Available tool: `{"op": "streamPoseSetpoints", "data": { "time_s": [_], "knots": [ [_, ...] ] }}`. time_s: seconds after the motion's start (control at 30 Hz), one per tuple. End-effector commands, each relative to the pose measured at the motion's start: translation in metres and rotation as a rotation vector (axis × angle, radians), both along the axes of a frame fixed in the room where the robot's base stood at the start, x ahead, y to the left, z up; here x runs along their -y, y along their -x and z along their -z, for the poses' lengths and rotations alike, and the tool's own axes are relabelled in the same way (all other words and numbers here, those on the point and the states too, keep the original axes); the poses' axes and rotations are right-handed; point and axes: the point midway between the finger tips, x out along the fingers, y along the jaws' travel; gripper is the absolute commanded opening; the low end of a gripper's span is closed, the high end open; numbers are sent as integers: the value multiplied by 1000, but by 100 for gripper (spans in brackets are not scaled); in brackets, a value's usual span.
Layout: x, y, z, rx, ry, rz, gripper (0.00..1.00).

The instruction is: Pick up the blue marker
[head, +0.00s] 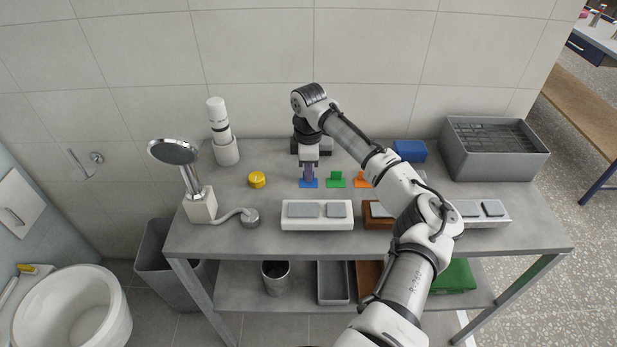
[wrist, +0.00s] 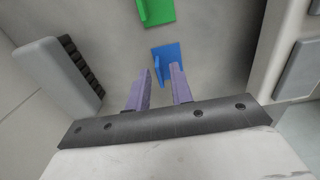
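The blue marker (head: 308,184) is a flat blue plate with an upright fin, on the grey table in the head view. It also shows in the wrist view (wrist: 171,56), just beyond my fingertips. My gripper (head: 308,176) points down over it. In the wrist view my gripper (wrist: 162,72) has its two purple fingers apart, with the blue fin showing between the tips. I cannot tell whether the fingers touch it. Part of the marker is hidden behind the fingers in the head view.
A green marker (head: 335,181) and an orange marker (head: 361,180) stand to the right. A white block with grey pads (head: 317,223) lies in front. A grey crate (head: 494,165) stands at the back right.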

Motion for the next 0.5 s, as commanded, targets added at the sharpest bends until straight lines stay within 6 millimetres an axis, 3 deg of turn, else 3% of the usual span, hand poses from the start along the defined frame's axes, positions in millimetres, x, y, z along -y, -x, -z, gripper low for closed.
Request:
{"op": "streamPoseSetpoints", "data": {
  "time_s": [0.03,0.17,0.5],
  "knots": [
    [0,0,0,0,0,0,16],
    [0,0,0,0,0,0,0],
    [0,0,-1,0,0,0,0]
  ]
}}
